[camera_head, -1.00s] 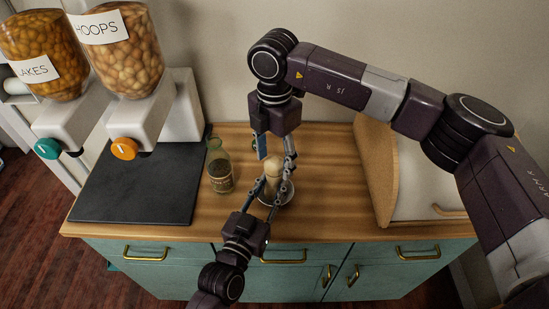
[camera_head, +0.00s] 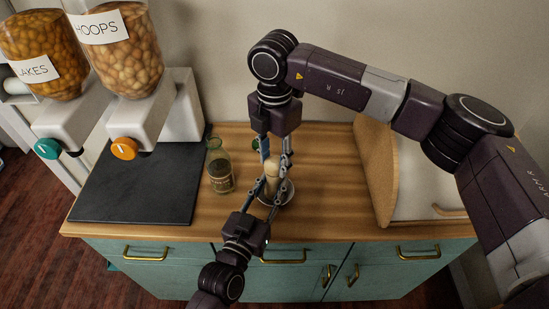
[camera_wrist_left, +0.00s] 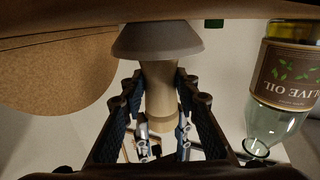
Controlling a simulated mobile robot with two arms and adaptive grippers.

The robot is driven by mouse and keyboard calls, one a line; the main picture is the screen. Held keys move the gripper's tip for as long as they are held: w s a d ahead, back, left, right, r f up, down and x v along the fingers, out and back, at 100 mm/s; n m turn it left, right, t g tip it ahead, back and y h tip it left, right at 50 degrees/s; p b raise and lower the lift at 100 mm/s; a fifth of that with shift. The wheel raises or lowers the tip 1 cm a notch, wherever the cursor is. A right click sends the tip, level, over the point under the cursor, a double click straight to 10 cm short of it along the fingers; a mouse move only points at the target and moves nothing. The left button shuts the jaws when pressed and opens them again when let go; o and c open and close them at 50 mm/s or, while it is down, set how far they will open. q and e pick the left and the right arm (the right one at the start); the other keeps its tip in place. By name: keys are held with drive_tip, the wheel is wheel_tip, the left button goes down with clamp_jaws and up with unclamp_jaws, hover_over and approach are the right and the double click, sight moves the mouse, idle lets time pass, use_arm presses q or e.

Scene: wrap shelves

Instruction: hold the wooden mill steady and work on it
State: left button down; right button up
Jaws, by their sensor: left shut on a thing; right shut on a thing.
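The pale wooden mill (camera_head: 272,172) stands upright on the counter in a small light dish (camera_head: 290,196). The left wrist view shows the mill (camera_wrist_left: 160,88) upside down, with the grey dish (camera_wrist_left: 157,40) at its base. My left gripper (camera_head: 268,192) reaches in from the front and is shut on the mill's body, one finger on each side. My right gripper (camera_head: 275,163) comes down from above and is shut on the mill's top. The fingers partly hide the mill.
An olive oil bottle (camera_head: 220,170) stands close to the left of the mill. A dark slab (camera_head: 130,190) lies at left under the dispensers (camera_head: 125,60). A wooden-sided bin (camera_head: 376,175) stands at right. Bare counter (camera_head: 335,180) lies between mill and bin.

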drive_tip(key=n, duration=0.4)
drive_tip(key=shift+n, duration=0.3)
drive_tip(key=n, duration=0.9)
use_arm(q)
drive_tip(key=shift+f, duration=0.1)
use_arm(e)
drive_tip(key=n, duration=0.4)
drive_tip(key=shift+n, duration=0.3)
drive_tip(key=n, duration=1.3)
drive_tip(key=shift+n, duration=2)
drive_tip(key=shift+w, duration=0.1)
